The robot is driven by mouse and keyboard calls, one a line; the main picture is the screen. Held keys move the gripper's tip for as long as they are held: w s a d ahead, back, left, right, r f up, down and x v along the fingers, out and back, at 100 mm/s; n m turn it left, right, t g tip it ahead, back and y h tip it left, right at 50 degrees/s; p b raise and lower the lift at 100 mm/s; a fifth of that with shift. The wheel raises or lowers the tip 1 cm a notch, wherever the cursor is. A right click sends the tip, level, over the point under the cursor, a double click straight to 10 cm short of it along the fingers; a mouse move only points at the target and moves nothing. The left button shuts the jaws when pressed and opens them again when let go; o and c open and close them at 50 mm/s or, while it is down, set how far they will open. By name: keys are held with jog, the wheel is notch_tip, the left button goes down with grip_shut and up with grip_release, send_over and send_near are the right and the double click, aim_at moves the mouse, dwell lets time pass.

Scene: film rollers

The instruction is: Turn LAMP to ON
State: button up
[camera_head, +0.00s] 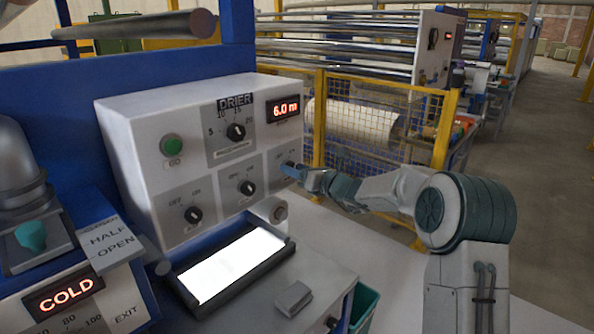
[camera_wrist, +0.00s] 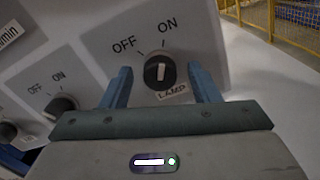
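The LAMP knob (camera_wrist: 158,70) is black with a white pointer line, on a grey plate marked OFF at upper left and ON above. Its pointer looks near upright in the wrist view; I cannot tell firmly which mark it meets. My gripper (camera_wrist: 160,75) is open, its two blue fingers on either side of the knob with gaps visible.
Another OFF/ON knob (camera_wrist: 60,106) sits left of the lamp knob; it also shows in the head view (camera_head: 246,187). A lit screen (camera_head: 230,265) lies below the panel. A yellow mesh fence (camera_head: 380,150) stands behind my arm. Open floor lies at right.

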jog(key=b+v, duration=0.3)
jog(key=v, duration=1)
jog(key=shift+s+d, duration=0.25)
jog(key=shift+d, duration=0.05)
jog(key=shift+a, duration=0.1)
jog(key=s+a+f+n+g+h, duration=0.2)
jog(key=s+f+n+g+h, duration=0.15)
jog(key=s+n, duration=0.55)
jog(key=s+a+f+n+g+h, duration=0.15)
jog(key=s+n+g, duration=0.35)
jog(key=s, duration=0.6)
jog(key=s+d+f+n+h, duration=0.3)
jog(key=s+d+n+h, duration=0.1)
jog(key=s+d+n, duration=0.2)
jog(key=s+d+f+n+h, duration=0.2)
jog(key=s+d+n+h, duration=0.3)
jog(key=s+d+n, duration=0.2)
jog(key=s+n, duration=0.2)
jog(key=s, duration=0.1)
jog(key=shift+s+d+f, duration=0.3)
jog(key=shift+s+f, duration=0.05)
jog(key=shift+s, duration=0.05)
